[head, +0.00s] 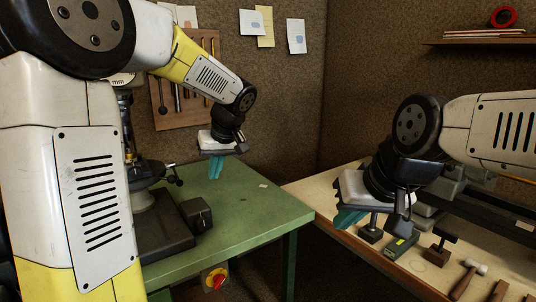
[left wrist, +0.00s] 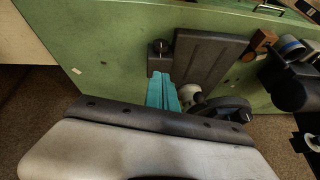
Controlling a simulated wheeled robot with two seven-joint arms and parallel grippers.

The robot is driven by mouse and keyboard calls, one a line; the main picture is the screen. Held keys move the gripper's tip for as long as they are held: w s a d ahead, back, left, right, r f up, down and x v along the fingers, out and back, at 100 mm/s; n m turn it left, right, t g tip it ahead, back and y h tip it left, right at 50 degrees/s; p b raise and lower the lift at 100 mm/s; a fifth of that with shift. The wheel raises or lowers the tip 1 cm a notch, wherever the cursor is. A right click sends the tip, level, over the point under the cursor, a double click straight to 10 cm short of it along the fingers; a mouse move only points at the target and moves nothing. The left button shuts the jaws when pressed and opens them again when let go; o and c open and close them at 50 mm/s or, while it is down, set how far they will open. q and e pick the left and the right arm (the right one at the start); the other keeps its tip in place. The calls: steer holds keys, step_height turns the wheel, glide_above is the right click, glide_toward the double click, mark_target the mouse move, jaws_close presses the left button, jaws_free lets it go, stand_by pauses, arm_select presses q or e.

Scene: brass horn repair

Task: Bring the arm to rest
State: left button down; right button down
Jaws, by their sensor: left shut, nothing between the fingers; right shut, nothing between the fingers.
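My left gripper (head: 215,167) hangs over the green table in the head view, its teal fingers pointing down, shut and empty. The left wrist view shows the same left gripper (left wrist: 162,92) with its teal fingers together above the green table, close to a dark base plate. My right gripper (head: 350,218) is at the right in the head view, beside the front edge of the pale bench. Its teal fingers are together with nothing between them. Both arms are raised and bent.
The green table (head: 240,215) carries a drill press with a dark base (head: 165,230) and a small dark block (head: 196,214). The pale bench (head: 310,190) holds dark stakes, a green-and-black box (head: 401,245) and a hammer (head: 468,277). A tool board (head: 170,110) hangs on the wall.

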arm_select(q)
steer(key=s+m+t+h, duration=0.2)
steer(key=s+m+h, duration=0.3)
steer(key=s, duration=1.8)
steer(key=shift+s+d+r+m+h, duration=0.2)
steer(key=shift+s+r+m+h, duration=0.15)
steer(key=shift+r+m+h, duration=0.1)
